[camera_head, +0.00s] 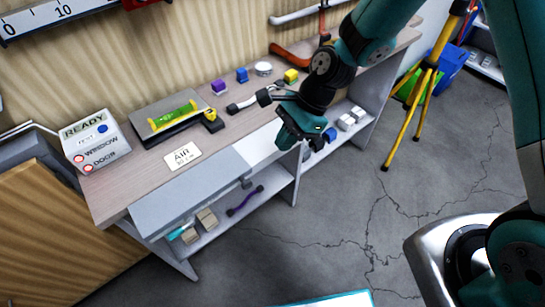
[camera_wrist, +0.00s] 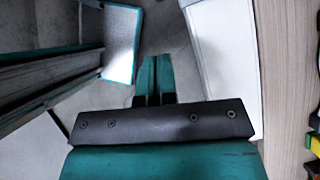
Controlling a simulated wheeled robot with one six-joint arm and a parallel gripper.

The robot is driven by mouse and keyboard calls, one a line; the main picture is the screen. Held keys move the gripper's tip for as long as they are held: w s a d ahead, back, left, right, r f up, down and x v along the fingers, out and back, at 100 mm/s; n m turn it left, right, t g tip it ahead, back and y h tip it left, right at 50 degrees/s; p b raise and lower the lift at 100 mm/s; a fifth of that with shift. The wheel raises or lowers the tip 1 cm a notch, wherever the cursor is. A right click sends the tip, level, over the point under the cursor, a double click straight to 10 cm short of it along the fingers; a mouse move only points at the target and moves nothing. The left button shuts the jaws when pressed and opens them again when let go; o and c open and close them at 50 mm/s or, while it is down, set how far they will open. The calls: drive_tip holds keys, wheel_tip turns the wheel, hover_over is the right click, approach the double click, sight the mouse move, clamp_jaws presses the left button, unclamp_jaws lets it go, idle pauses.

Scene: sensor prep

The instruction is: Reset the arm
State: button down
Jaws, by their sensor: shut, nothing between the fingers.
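My gripper (camera_head: 312,140) is at the end of my teal and black arm, over the front edge of the wooden bench (camera_head: 228,142). In the wrist view its two teal fingers (camera_wrist: 154,82) are together with nothing between them. The arm reaches in from the upper right and bends down toward the bench. In the head view, the fingertips are small and partly hidden by the gripper body.
On the bench are a white READY box (camera_head: 97,146), an AIR card (camera_head: 182,157), a dark case with a green level (camera_head: 174,118), and small coloured blocks (camera_head: 242,75). A yellow tripod (camera_head: 424,92) stands right. Cracked floor (camera_head: 340,220) in front is clear.

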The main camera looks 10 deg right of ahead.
drive_tip(key=shift+v, duration=1.4)
drive_tip(key=s+d+r+n+t+h, duration=0.1)
drive_tip(key=s+d+r+n, duration=0.1)
drive_tip(key=s+r+n, duration=0.6)
drive_tip(key=s+d+r+n+t, duration=0.1)
drive_tip(key=s+d+r+n, duration=0.1)
drive_tip(key=s+r+n, duration=0.7)
drive_tip(key=r+n, duration=0.1)
drive_tip(key=n, duration=0.3)
drive_tip(key=shift+d+r+h, duration=0.2)
drive_tip(key=shift+r+h, duration=0.2)
